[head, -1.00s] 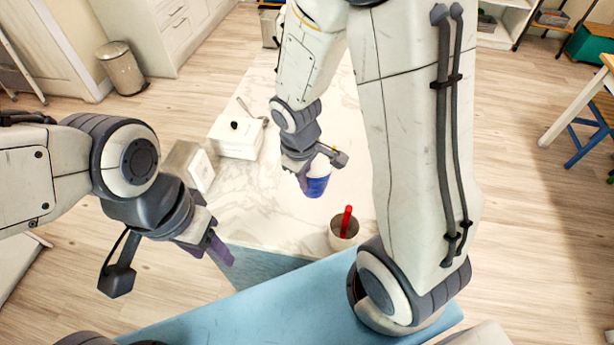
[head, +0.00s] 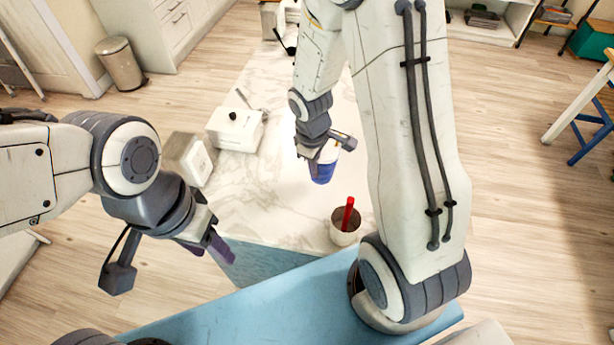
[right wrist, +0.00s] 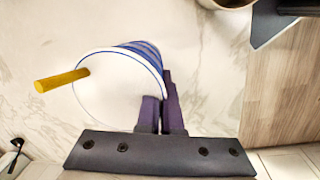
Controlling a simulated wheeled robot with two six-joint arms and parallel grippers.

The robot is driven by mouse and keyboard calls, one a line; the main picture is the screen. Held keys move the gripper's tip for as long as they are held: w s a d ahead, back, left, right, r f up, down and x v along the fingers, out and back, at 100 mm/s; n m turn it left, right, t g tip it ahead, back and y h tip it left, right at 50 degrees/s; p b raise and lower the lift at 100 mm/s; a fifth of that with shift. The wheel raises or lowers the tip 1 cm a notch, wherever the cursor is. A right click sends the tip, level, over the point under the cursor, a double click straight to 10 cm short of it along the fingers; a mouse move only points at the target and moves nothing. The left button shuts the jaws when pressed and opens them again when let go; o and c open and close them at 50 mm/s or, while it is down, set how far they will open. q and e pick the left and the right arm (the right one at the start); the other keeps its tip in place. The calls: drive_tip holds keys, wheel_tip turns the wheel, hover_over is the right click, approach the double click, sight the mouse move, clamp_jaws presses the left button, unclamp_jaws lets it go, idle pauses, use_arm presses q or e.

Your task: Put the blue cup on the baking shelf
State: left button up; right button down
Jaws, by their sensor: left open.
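The blue cup (head: 323,172), with a white upper part, shows beneath my right gripper (head: 318,155) over the marble counter. In the right wrist view the cup (right wrist: 142,50) shows a white round face with a blue rim, and a yellow stick (right wrist: 62,80) juts from it. The purple fingers of the right gripper (right wrist: 162,105) are close together, shut on the cup's wall at its edge. Whether the cup touches the counter is unclear. My left gripper (head: 207,245) is open and empty, left of the counter's near end. I cannot identify the baking shelf.
A white shelf unit (head: 490,35) is at the back right. Open floor lies right.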

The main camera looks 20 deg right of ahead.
drive_tip(key=shift+w+a+f+b, duration=0.15)
drive_tip(key=shift+w+a+f, duration=0.1)
drive_tip(key=shift+f, duration=0.6)
drive_tip(key=shift+w+a+f+b, duration=0.1)
drive_tip(key=shift+w+a+f, duration=0.15)
drive_tip(key=shift+f, duration=0.65)
drive_tip(key=shift+w+a+f+b, duration=0.15)
drive_tip(key=shift+w+a+f, duration=0.1)
drive_tip(key=shift+f, duration=0.6)
drive_tip(key=shift+d, duration=0.1)
drive_tip(key=shift+f, duration=0.2)
drive_tip(key=c, duration=1.1)
unclamp_jaws()
drive_tip(key=shift+r, duration=0.15)
